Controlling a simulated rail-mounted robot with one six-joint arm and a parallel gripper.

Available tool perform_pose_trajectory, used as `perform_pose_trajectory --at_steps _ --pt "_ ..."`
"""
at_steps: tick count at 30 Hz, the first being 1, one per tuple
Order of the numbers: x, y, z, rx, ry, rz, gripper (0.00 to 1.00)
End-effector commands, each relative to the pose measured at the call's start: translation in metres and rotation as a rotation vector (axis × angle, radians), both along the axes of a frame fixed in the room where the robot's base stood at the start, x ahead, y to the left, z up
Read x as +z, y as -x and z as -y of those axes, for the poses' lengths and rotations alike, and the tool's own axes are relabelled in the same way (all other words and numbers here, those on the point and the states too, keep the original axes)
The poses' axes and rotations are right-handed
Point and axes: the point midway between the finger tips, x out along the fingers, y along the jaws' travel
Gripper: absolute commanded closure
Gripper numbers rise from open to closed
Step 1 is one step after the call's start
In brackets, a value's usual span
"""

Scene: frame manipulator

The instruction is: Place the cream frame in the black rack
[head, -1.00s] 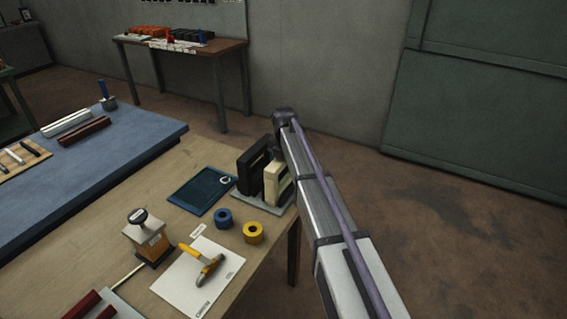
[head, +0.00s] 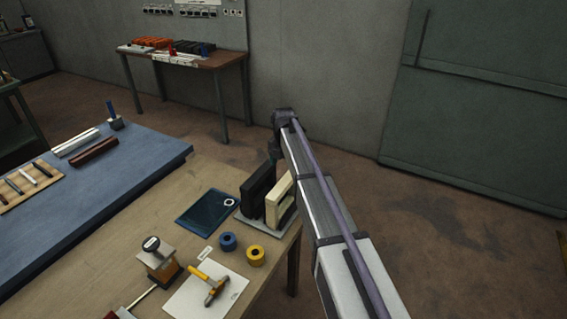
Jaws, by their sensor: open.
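The cream frame (head: 280,197) stands upright near the right corner of the wooden table, partly hidden by my arm. A black upright frame-like piece (head: 257,190) stands close on its left; I cannot tell whether it is the black rack. Both rise from a grey base plate (head: 262,226). My gripper (head: 274,150) shows only as a small dark part below the arm's wrist, just above and behind the cream frame in the picture. It is open, its fingers are mostly hidden, and I see nothing held.
A dark blue tray (head: 205,210) lies left of the frames. A blue roll (head: 228,242) and a yellow roll (head: 255,256) lie in front. A yellow-handled tool (head: 209,283) lies on a white sheet. A blue-topped bench (head: 90,185) adjoins on the left. Open floor lies to the right.

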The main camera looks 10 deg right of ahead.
Motion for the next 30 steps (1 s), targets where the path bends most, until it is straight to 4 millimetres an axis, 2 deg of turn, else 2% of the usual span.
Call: perform_pose_trajectory --at_steps 3,5,8,11,12,14,15,18,21,24,30 --pt "0.001 0.001 0.000 -0.004 0.000 0.000 0.32" --pt "0.000 0.009 0.000 -0.042 0.000 0.000 0.32" --pt "0.000 0.046 0.000 -0.254 0.000 0.000 0.32" --pt "0.000 0.113 0.000 -0.664 0.001 -0.001 0.32" --pt "0.000 0.145 0.000 -0.868 0.001 -0.001 0.32" --pt "0.000 0.192 0.001 -1.189 0.000 -0.001 0.32" --pt "0.000 0.222 0.001 -1.399 0.000 0.001 0.32" --pt "0.000 0.286 0.001 -1.872 0.000 0.001 0.32" --pt "0.000 0.328 0.001 -2.211 0.000 0.001 0.32" --pt "0.000 0.346 0.001 -2.391 0.000 0.001 0.32" --pt "0.000 0.346 0.001 -2.443 0.000 0.001 0.32"
